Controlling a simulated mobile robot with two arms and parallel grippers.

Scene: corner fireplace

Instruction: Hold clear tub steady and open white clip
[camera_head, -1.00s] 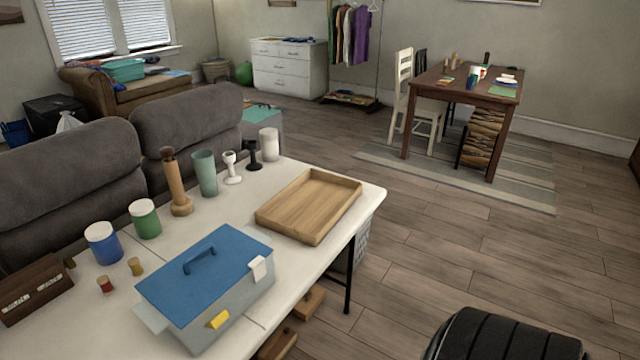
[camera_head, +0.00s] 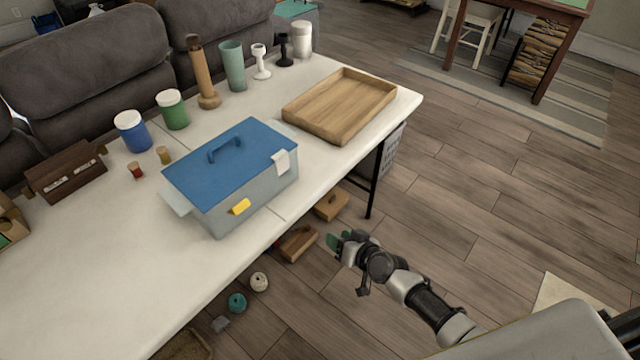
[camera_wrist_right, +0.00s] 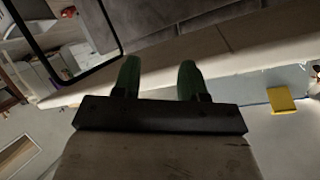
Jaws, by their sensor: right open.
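The clear tub (camera_head: 250,200), a pale see-through grey box with a blue lid (camera_head: 230,160) and blue handle, stands on the white table. The white clip (camera_head: 281,161) sits at the lid's right edge and hangs over the tub's side. A yellow clip (camera_head: 241,206) is on the front wall; it also shows in the right wrist view (camera_wrist_right: 283,99). My right gripper (camera_head: 338,243) has green fingertips and is beyond the table's front edge, right of and apart from the tub. In the right wrist view its fingers (camera_wrist_right: 158,78) are apart and empty. My left gripper is not seen.
A wooden tray (camera_head: 340,104) lies behind and right of the tub. Blue and green jars (camera_head: 132,131), spools and a dark wooden box (camera_head: 65,174) stand left. Below the table edge are wooden blocks (camera_head: 297,243) and yarn balls. The floor at right is open.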

